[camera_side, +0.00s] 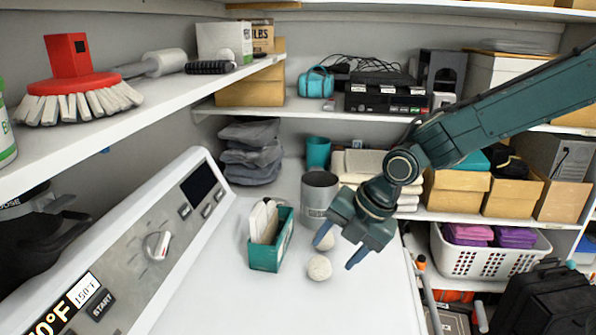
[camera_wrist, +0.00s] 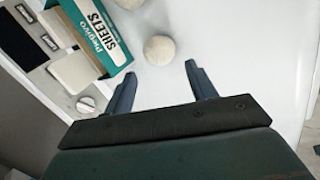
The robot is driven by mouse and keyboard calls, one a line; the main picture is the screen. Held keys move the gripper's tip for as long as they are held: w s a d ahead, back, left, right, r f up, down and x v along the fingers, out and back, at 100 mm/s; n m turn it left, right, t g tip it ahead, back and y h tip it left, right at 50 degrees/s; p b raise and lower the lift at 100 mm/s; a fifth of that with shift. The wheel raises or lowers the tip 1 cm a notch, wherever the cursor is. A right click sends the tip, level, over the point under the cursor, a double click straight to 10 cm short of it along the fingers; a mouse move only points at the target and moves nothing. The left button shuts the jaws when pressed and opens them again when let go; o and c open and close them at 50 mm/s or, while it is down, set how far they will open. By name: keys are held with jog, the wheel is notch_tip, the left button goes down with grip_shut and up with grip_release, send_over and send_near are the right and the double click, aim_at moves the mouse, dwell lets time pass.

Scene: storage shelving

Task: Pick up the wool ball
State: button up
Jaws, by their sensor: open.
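A pale, round wool ball (camera_side: 319,268) rests on the white top, just right of a teal box. A second pale ball (camera_side: 326,240) sits behind it, partly hidden by a finger. In the wrist view one ball (camera_wrist: 159,49) lies just beyond and between the fingertips, and another (camera_wrist: 129,3) is cut off by the top edge. My gripper (camera_side: 338,250) is open and empty, pointing down above and right of the nearer ball. Its two blue fingers also show spread apart in the wrist view (camera_wrist: 160,74). I cannot tell the exact height of the fingertips.
The teal sheets box (camera_side: 265,257) stands left of the balls and a grey canister (camera_side: 318,195) behind them. The sloping control panel (camera_side: 160,240) rises at left. A shelf with a red brush (camera_side: 75,85) overhangs the left side. The front of the white top (camera_side: 290,310) is clear.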

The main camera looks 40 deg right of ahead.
aim_at(324, 263)
jog(key=shift+f, duration=0.1)
jog(key=shift+x, duration=2.55)
jog(key=c, duration=0.8)
jog(key=shift+o, duration=0.2)
notch_tip(324, 263, up, 20)
